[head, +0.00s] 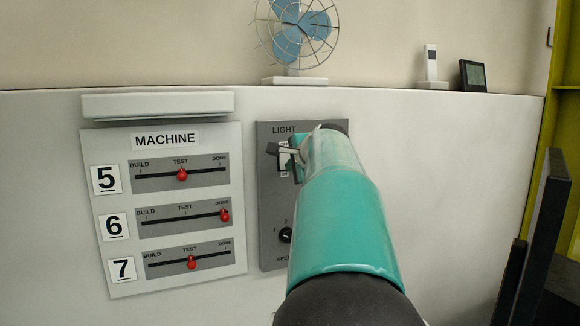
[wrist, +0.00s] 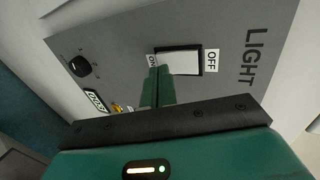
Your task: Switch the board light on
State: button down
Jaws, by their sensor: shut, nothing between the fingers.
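The grey light panel (head: 268,200) stands on the white board, with "LIGHT" at its top; it also shows in the wrist view (wrist: 125,50). The white rocker switch (wrist: 180,61) sits in a black frame, with an "ON" label (wrist: 152,62) at its left end and an "OFF" label (wrist: 211,60) at its right. My gripper (wrist: 156,85) is shut and empty. Its fingertips are at the "ON" end of the switch; I cannot tell if they touch it. In the head view my gripper (head: 286,152) and arm hide most of the switch.
A black knob (head: 285,236) is lower on the panel. The machine panel (head: 170,222) with three red sliders is to the left, under a white ledge (head: 158,105). A blue fan (head: 294,35), a small white device (head: 431,65) and a dark display (head: 472,76) stand along the top.

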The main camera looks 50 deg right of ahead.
jog(key=shift+w+d, duration=0.1)
jog(key=shift+w, duration=0.15)
jog(key=shift+w+d+f, duration=0.1)
jog(key=shift+w+f, duration=0.05)
jog(key=shift+w, duration=0.05)
dwell(0.5)
